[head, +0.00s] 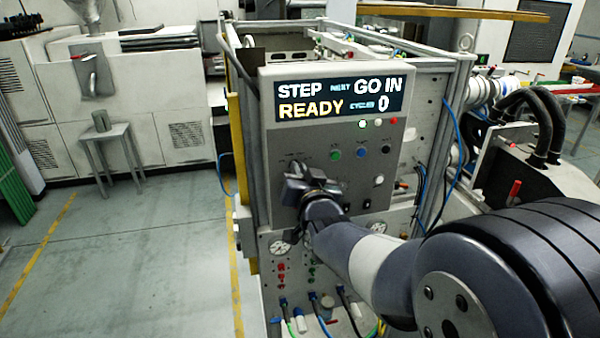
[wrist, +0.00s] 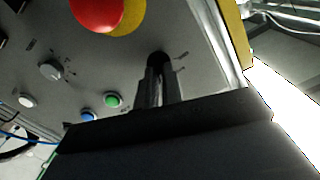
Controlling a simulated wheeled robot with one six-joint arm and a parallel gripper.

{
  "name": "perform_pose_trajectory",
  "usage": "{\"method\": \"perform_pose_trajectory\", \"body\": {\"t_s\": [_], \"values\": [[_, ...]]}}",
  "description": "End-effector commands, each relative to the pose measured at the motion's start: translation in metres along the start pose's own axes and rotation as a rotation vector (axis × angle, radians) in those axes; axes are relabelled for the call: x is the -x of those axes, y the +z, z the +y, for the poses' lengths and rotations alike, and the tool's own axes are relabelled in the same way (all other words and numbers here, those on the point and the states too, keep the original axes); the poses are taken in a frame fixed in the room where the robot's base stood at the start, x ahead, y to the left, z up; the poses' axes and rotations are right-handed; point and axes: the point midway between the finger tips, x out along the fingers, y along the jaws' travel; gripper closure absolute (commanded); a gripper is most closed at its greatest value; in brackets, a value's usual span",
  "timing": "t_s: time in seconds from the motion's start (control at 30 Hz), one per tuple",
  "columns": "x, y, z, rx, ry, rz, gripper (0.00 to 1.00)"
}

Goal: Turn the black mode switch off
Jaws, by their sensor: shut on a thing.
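The black mode switch (wrist: 158,58) is a small dark knob on the grey control panel (head: 268,150). In the wrist view it sits between the two fingertips of my gripper (wrist: 159,74), which is shut on it. Small markings lie beside the knob, but I cannot read them or tell which way it points. In the head view my gripper (head: 297,172) is against the left part of the panel and hides most of the switch.
A large red button (wrist: 98,10) on a yellow base is close to my fingers. Green (wrist: 112,99), blue (wrist: 88,115) and white (wrist: 27,100) buttons and another knob (wrist: 50,70) are nearby. The display (head: 340,95) reads STEP, GO IN, READY and 0.

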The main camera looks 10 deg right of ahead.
Motion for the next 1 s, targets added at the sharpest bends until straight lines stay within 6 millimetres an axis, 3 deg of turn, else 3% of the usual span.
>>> {"method": "perform_pose_trajectory", "body": {"t_s": [0.37,1.0], "values": [[0.0002,0.0052,0.0004,0.215,-0.001,0.004,1.00],[-0.0001,0.0041,-0.0029,0.819,0.000,0.002,1.00]]}}
